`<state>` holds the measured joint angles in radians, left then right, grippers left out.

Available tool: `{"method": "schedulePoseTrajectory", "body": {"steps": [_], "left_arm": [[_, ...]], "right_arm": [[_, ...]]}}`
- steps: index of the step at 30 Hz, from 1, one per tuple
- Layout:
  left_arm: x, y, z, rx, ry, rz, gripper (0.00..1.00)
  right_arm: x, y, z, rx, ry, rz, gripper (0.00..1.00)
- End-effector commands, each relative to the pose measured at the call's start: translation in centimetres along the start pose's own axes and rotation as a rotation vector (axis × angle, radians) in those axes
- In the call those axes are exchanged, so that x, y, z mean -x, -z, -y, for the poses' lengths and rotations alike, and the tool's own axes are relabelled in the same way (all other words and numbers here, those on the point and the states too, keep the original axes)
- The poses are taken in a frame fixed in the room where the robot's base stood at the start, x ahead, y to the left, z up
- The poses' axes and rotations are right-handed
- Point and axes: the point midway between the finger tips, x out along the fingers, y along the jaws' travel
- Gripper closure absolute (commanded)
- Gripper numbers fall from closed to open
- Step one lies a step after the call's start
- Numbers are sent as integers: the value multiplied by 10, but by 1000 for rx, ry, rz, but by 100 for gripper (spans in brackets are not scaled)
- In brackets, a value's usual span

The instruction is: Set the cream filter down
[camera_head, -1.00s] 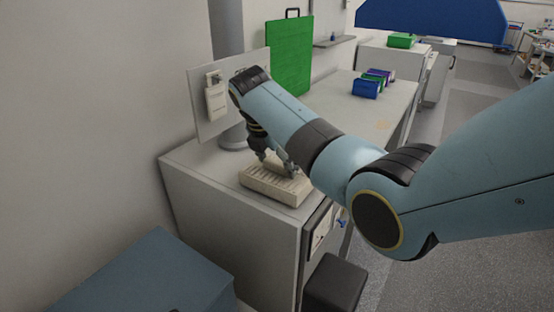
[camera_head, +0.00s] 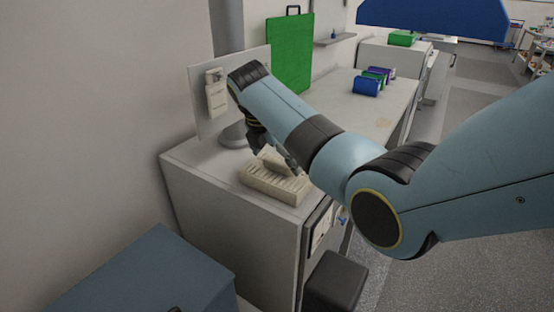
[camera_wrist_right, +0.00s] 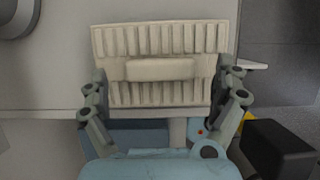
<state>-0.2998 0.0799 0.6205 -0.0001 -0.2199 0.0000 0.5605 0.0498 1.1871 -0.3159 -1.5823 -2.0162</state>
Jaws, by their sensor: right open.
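The cream filter (camera_head: 268,187) is a flat ribbed slab with a raised block across its middle. It lies on the near end of the grey-white counter (camera_head: 245,213). My right gripper (camera_head: 275,150) is just above it, pointing down, and partly hides it in the head view. In the right wrist view the ribbed filter (camera_wrist_right: 160,95) fills the middle. The open fingers of my right gripper (camera_wrist_right: 165,77) stand on either side of the raised block, apart from it and over the slab's side edges. My left gripper is not in view.
A monitor-like panel (camera_head: 235,95) on a round base stands behind the filter. A green board (camera_head: 290,55) leans at the wall. Blue, green and purple items (camera_head: 366,86) stand farther along the counter, with bare surface between. A dark box (camera_head: 335,283) is beside the counter.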

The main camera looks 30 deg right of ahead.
Motion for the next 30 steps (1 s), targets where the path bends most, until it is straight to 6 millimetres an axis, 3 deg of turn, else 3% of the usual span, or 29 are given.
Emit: {"method": "schedulePoseTrajectory", "body": {"steps": [9,15,21,30], "left_arm": [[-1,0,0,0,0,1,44],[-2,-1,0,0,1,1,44],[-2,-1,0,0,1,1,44],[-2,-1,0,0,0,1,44]], "right_arm": [[70,0,-2,-2,-6,0,2],[101,0,-1,-2,-2,0,2],[111,0,0,0,0,-1,2],[111,0,0,-1,-1,0,2]]}}
